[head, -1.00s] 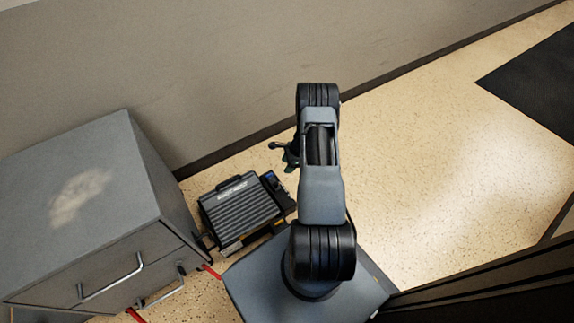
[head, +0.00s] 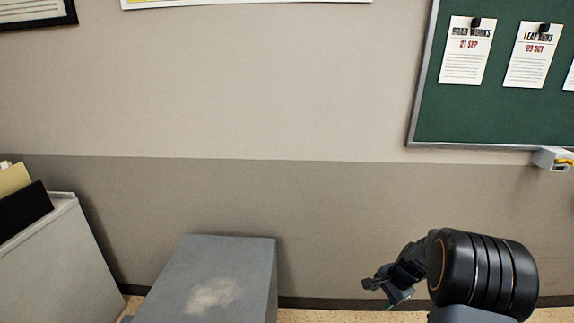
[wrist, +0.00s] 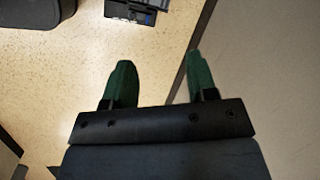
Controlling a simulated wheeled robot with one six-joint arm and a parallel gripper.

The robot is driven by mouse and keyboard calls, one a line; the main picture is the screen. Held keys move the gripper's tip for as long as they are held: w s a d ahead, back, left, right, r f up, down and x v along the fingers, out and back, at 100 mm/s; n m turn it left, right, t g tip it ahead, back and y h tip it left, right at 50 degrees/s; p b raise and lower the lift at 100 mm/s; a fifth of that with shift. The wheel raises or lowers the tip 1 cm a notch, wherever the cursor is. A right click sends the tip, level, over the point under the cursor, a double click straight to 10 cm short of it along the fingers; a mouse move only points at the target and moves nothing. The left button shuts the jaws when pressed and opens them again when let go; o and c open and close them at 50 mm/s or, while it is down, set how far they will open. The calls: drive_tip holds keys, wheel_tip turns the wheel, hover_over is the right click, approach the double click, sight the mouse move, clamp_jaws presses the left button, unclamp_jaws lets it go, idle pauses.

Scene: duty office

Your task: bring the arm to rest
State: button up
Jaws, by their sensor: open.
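My gripper (head: 387,290) shows at the lower right of the head view, on the bent end of my arm beside a big black joint. In the wrist view my gripper (wrist: 158,75) has its two green fingers spread apart with nothing between them. Speckled floor and the wall's base show beyond the fingers. The lower part of my arm is outside the head view.
A grey cabinet (head: 165,300) with a pale patch on top stands left of my arm. A bin with folders (head: 50,250) is further left. The wall is behind, with a green notice board (head: 500,95). A dark ridged device (wrist: 135,12) lies on the floor.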

drive_tip(key=s+a+r+n+h+p, duration=0.1)
drive_tip(key=s+a+r+n+p, duration=0.3)
drive_tip(key=r, duration=0.8)
drive_tip(key=s+a+r+n+t+h+p, duration=0.1)
drive_tip(key=s+a+r+n+p, duration=0.3)
drive_tip(key=s+r+p, duration=0.4)
drive_tip(key=s+a+r+n+t+p, duration=0.1)
drive_tip(key=s+a+r+n+p, duration=0.3)
drive_tip(key=r, duration=1.4)
drive_tip(key=shift+s+n+h+p, duration=0.4)
drive_tip(key=shift+s+n+p, duration=0.4)
drive_tip(key=shift+p, duration=0.65)
drive_tip(key=shift+s+a, duration=0.1)
